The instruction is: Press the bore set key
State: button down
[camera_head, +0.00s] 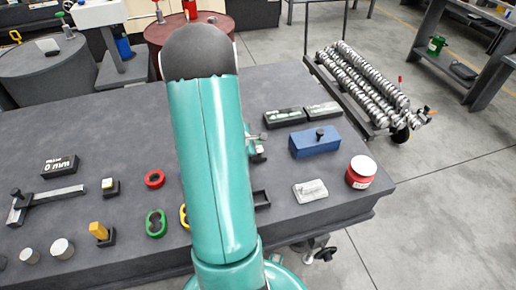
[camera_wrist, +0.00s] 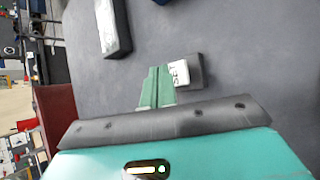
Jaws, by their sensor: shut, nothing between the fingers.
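The set key is a small white key (camera_wrist: 179,72) with dark lettering like "SET". It sits on a dark block (camera_wrist: 196,72) on the grey bench, in the wrist view. My gripper (camera_wrist: 157,84) has its green fingers together and empty, with the tips right beside the key's left side in that view. I cannot tell whether they touch it or hover above. In the head view my teal arm hides most of this spot; only a bit of grey and green hardware shows at its right edge. A dark readout (camera_head: 60,166) showing "0" and small lettering lies at the left.
Red (camera_head: 155,179) and green (camera_head: 156,223) rings and a yellow-topped block (camera_head: 99,231) lie left.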

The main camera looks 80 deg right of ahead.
jog(key=shift+f, duration=0.1)
dwell(0.5)
jog(key=shift+f, duration=0.35)
jog(key=shift+f, duration=0.55)
dwell(0.7)
jog(key=shift+r, duration=0.95)
jog(key=shift+r, duration=2.55)
